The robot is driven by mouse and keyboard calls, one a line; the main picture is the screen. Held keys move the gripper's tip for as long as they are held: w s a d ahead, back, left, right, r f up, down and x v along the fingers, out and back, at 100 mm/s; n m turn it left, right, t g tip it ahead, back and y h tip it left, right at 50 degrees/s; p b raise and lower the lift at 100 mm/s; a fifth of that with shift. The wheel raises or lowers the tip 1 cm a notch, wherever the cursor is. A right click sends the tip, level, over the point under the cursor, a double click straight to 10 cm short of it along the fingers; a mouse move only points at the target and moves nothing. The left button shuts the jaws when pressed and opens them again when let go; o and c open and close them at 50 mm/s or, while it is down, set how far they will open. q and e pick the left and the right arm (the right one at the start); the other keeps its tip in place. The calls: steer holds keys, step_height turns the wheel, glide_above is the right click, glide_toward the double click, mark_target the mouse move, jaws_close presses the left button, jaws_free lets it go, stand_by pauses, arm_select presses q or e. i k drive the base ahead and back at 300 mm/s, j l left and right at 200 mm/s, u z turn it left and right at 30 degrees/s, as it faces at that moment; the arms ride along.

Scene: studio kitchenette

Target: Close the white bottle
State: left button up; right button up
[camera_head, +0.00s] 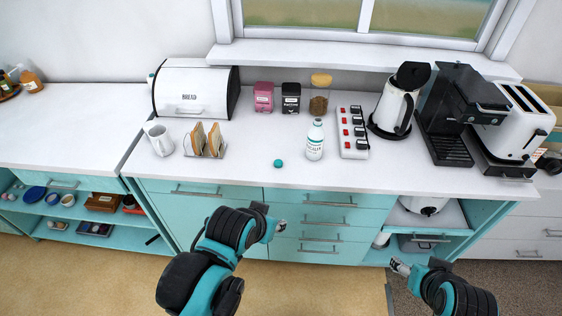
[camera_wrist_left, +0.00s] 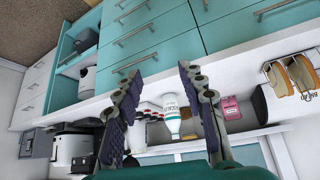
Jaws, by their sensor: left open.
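The white bottle (camera_head: 315,142) with teal print stands upright on the counter, its neck bare of a cap. A small teal cap (camera_head: 278,163) lies on the counter to the left of the bottle and nearer the front edge. My left gripper (camera_head: 272,222) is open and empty, in front of the counter and below its top, apart from both. In the left wrist view the bottle (camera_wrist_left: 172,120) shows upside down beyond the spread fingers (camera_wrist_left: 157,82). My right gripper (camera_head: 398,267) is in front of the lower shelves at right; its jaw opening is too small to judge.
A toast rack (camera_head: 205,141) and mug (camera_head: 159,139) stand left of the bottle. A power strip (camera_head: 353,133) is close on its right, with a kettle (camera_head: 396,104) beyond. Jars line the wall behind. The counter around the cap is clear.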

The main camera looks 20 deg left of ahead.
mark_target(316, 135)
steer(key=i+j+z, duration=0.2)
steer(key=j, duration=0.25)
steer(key=j+z, duration=0.2)
steer(key=j, duration=0.3)
steer(key=i+j+z, duration=0.15)
steer(key=j, duration=0.35)
